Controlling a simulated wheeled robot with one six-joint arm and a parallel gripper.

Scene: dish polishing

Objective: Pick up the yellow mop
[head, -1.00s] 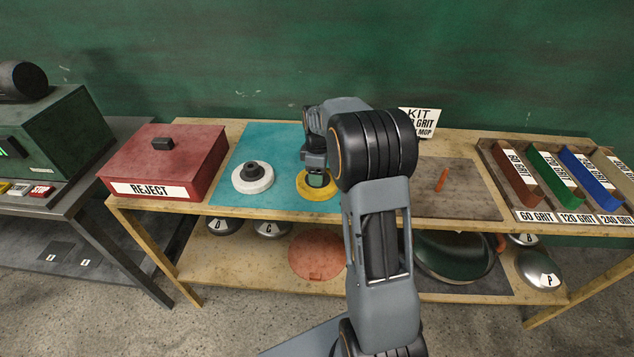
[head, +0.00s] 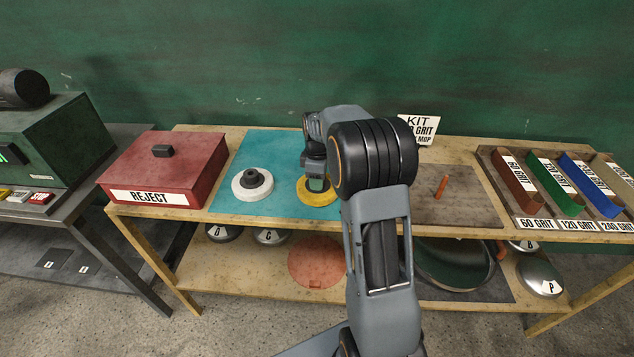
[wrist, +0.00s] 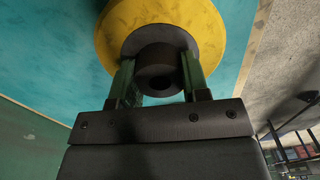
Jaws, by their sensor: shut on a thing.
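The yellow mop (head: 318,197) is a yellow disc with a dark hub, on the teal mat (head: 270,150) at the middle of the bench. It also fills the top of the wrist view (wrist: 115,35), with its dark hub (wrist: 157,62) facing the camera. My gripper (head: 317,184) is above the mop in the head view. In the wrist view its two greenish fingers (wrist: 157,82) stand on either side of the hub, shut on it. The disc appears at mat level; I cannot tell whether it touches the mat. My arm hides part of the area to its right.
A white mop (head: 252,185) with a dark hub lies left on the mat. A red REJECT box (head: 165,165) stands further left. A brown mat with an orange stick (head: 441,187) is to the right, then coloured grit bars (head: 555,180). A KIT sign (head: 417,128) stands behind.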

